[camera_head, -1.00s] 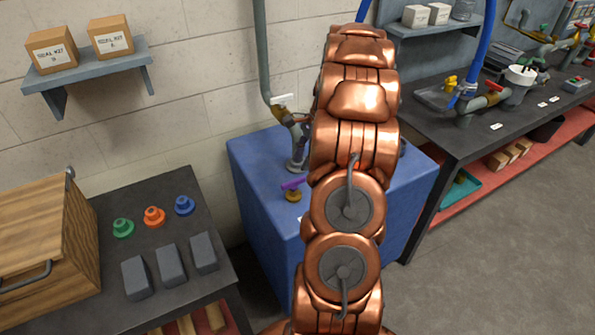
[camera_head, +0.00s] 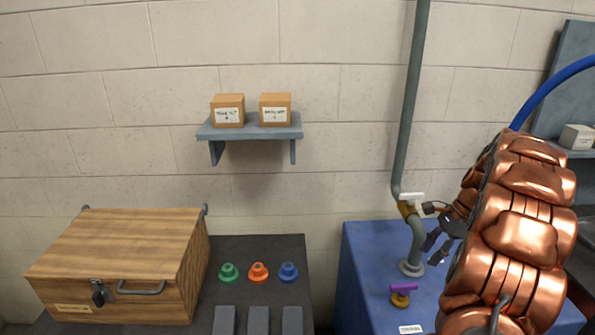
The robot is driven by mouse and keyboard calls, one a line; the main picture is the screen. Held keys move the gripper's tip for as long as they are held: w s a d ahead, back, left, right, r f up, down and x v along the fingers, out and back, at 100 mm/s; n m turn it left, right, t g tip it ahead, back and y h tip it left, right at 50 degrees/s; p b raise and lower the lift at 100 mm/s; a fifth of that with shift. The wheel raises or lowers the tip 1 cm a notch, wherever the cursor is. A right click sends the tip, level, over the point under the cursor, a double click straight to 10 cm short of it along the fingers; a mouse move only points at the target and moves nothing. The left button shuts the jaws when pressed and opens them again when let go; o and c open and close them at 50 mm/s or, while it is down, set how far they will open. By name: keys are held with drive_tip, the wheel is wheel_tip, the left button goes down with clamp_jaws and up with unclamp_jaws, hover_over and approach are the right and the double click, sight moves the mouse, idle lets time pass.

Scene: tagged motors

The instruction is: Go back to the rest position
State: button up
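My copper arm fills the right side of the head view. My gripper (camera_head: 436,240) shows as small dark parts at the arm's left edge, above the blue cabinet (camera_head: 370,275) and just right of the grey pipe. It is partly hidden by the arm, and I cannot make out whether its fingers are apart or closed. I see no object in it. A brass valve with a white handle (camera_head: 411,197) sits on the pipe (camera_head: 414,100), to the left of the gripper; I cannot tell whether they touch.
A small brass valve with a purple handle (camera_head: 403,289) stands on the cabinet. To the left, a dark bench (camera_head: 262,247) holds green (camera_head: 229,272), orange (camera_head: 259,272) and blue (camera_head: 289,272) knobs, several grey blocks and a wooden box (camera_head: 130,255). A wall shelf (camera_head: 250,132) carries two cartons.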

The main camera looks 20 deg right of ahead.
drive_tip(key=s+a+r+n+g+h, duration=0.1)
drive_tip(key=s+a+r+n, duration=0.3)
drive_tip(key=a, duration=0.8)
drive_tip(key=w+a+r+n+g, duration=0.15)
drive_tip(key=a+n, duration=0.45)
drive_tip(key=a, duration=0.6)
drive_tip(key=s+a+n+h, duration=0.1)
drive_tip(key=s+a+n, duration=0.4)
drive_tip(key=s, duration=0.5)
drive_tip(key=s+a+f+n+h, duration=0.1)
drive_tip(key=s+a+n+h, duration=0.1)
drive_tip(key=s+a+n, duration=0.4)
drive_tip(key=shift+s+a+f+n+g, duration=0.15)
drive_tip(key=shift+s+a+n+g, duration=0.2)
drive_tip(key=shift+s+a, duration=1.2)
drive_tip(key=shift+s+d, duration=0.3)
